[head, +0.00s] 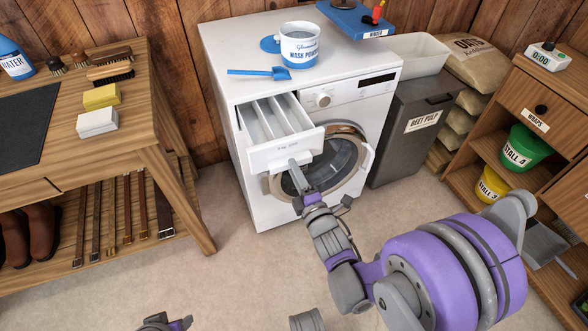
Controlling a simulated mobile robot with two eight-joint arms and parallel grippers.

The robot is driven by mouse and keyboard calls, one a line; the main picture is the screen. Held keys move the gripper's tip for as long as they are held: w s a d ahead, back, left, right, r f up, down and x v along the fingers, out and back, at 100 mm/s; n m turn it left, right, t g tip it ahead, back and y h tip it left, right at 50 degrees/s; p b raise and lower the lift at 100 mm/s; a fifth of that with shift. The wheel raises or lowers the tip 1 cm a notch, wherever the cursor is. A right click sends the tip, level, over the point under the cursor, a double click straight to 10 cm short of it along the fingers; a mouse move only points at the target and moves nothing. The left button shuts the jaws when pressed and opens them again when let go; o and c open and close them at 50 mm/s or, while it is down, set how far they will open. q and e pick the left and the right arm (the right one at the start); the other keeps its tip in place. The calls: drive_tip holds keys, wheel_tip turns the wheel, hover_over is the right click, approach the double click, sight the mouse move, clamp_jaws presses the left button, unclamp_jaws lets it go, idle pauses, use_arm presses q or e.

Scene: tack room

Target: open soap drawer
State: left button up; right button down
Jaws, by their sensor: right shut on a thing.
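The white washing machine (235,75) stands against the wood wall. Its soap drawer (285,146) is pulled out at the upper left of the front, and its inner compartments show from above. My right gripper (296,172) is shut on the lower part of the drawer front; its fingertips are partly hidden against it. The round door (345,150) below looks closed, and my right gripper and wrist cover part of it. A small piece of my left arm (165,322) shows at the bottom edge; its fingers cannot be made out.
A wash powder tub (300,50) and a blue scoop (262,72) are on the machine top. A grey beet pulp bin (405,140) stands close on the right. A wooden bench (150,120) is at left, shelves (500,140) at right. The floor in front is clear.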

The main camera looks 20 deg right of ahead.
drive_tip(key=shift+f, duration=0.15)
drive_tip(key=c, duration=0.7)
unclamp_jaws()
drive_tip(key=shift+w, duration=0.1)
drive_tip(key=s, duration=1.1)
drive_tip(key=shift+d, duration=0.2)
drive_tip(key=shift+w, duration=0.1)
